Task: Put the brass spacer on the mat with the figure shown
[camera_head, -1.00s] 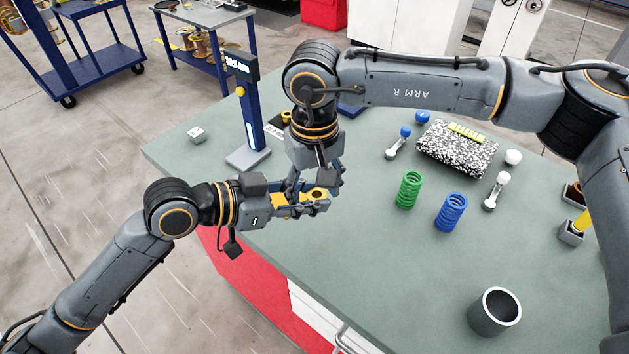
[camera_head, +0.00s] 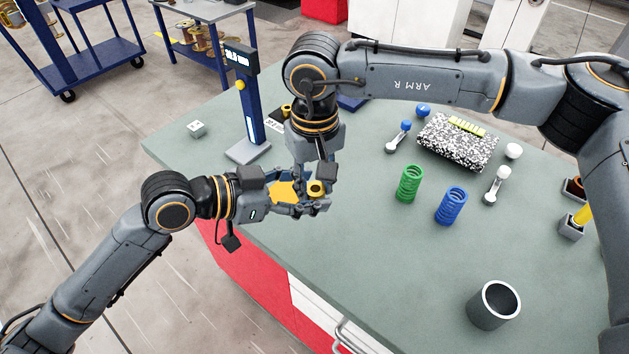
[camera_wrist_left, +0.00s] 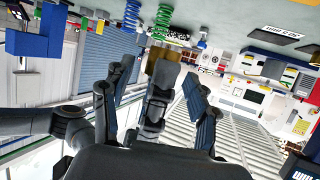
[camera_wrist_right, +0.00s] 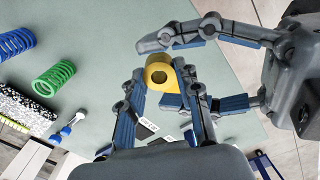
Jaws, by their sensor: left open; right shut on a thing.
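A brass spacer (camera_head: 316,188), a short ring with a hole, is pinched between the fingertips of my right gripper (camera_head: 313,180), above the table's near left part. The right wrist view shows the spacer (camera_wrist_right: 158,73) between that gripper's fingers. My left gripper (camera_wrist_right: 205,68) comes in from the side, open, its fingers spread around the spacer's area. Whether it touches the spacer I cannot tell.
A blue post with a display (camera_head: 241,57) stands behind the grippers; its digits are blurred. A green spring (camera_head: 409,183), a blue spring (camera_head: 451,205), a speckled block (camera_head: 457,150) and a grey cup (camera_head: 494,304) stand to the right. The table's middle front is clear.

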